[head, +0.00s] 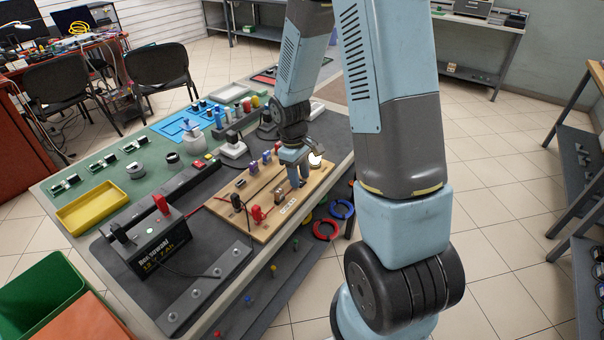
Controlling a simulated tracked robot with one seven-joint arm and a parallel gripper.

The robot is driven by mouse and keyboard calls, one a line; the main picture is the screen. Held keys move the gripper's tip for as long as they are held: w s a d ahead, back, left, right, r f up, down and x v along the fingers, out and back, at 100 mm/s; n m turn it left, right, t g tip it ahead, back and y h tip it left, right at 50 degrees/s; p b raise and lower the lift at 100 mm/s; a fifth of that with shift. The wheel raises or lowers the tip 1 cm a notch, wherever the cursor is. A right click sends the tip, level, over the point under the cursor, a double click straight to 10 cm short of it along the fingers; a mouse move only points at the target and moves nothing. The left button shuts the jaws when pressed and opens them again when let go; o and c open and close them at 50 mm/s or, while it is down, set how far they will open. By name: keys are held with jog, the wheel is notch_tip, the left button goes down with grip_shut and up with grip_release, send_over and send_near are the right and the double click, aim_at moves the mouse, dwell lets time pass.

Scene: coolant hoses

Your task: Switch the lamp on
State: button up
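A wooden board (228,218) lies on the bench with red, black and purple clips or connectors on it. A small round pale lamp (315,159) sits at its far right end and looks bright; I cannot tell for sure whether it is lit. My gripper (298,182) points down over the right part of the board, just in front of the lamp. Its fingers are small and partly merge with what is below, so their opening and any contact are unclear. A black 12 V battery (150,243) stands left of the board. No switch is clearly distinguishable; my gripper may hide it.
A yellow tray (92,207), a blue tray (181,125) and several small parts occupy the green mat. Rings hang along the bench's right side.

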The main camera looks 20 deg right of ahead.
jog(key=shift+o, duration=0.4)
jog(key=shift+r, duration=0.1)
notch_tip(320, 180, up, 13)
jog(key=w+a, duration=0.1)
jog(key=shift+w+r, duration=0.2)
jog(key=shift+w, duration=0.1)
jog(key=shift+r, duration=0.1)
jog(key=s+d+r+m+t+y, duration=0.1)
jog(key=s+r+m+t, duration=0.5)
jog(key=s+r, duration=1.2)
jog(key=s+d+m, duration=0.1)
jog(key=s, duration=0.2)
jog(key=shift+r+t, duration=0.35)
jog(key=shift+t, duration=0.05)
jog(key=shift+s, duration=0.1)
